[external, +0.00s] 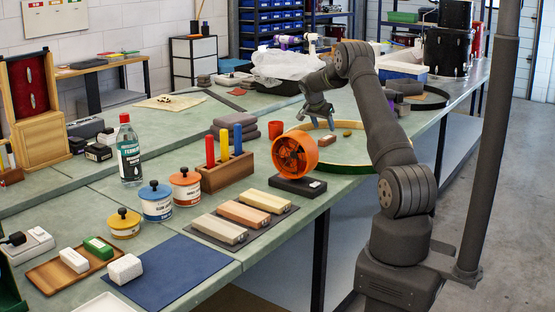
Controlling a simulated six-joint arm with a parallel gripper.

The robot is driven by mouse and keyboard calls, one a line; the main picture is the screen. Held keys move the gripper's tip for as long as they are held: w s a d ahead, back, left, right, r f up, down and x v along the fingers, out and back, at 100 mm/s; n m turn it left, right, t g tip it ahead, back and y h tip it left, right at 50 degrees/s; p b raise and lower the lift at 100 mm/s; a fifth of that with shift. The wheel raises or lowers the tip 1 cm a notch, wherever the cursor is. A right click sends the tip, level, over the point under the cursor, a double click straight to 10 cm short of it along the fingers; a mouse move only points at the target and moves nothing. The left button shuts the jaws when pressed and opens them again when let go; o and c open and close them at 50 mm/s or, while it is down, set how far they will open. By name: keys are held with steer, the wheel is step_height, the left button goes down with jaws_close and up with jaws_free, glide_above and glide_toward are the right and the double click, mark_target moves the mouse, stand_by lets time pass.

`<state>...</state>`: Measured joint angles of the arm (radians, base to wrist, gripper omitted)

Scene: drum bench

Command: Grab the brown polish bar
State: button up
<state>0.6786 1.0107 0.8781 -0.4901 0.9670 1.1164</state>
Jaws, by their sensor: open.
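A small brown block (327,141), which looks like the brown polish bar, lies flat on the green bench top inside a large thin hoop (350,168). My gripper (322,122) points down above and slightly behind it in the external view. Its fingers are apart with nothing between them, and the block is clear of them. The exact gap in height is hard to tell. A small olive-brown lump (347,132) lies just right of the block. A wooden tray (45,276) at the front left holds a white bar (74,260) and a green bar (98,248).
An orange round fan-like object (295,153) stands on a dark base just left of the hoop. Grey folded cloths (234,122) and a wooden rack (228,174) with coloured sticks stand farther left. A white plastic bag (285,66) lies behind my gripper.

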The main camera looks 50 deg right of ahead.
mark_target(327, 137)
steer(key=shift+x, duration=3.45)
steer(key=shift+c, duration=0.5)
steer(key=shift+r, duration=0.1)
steer(key=c, duration=1)
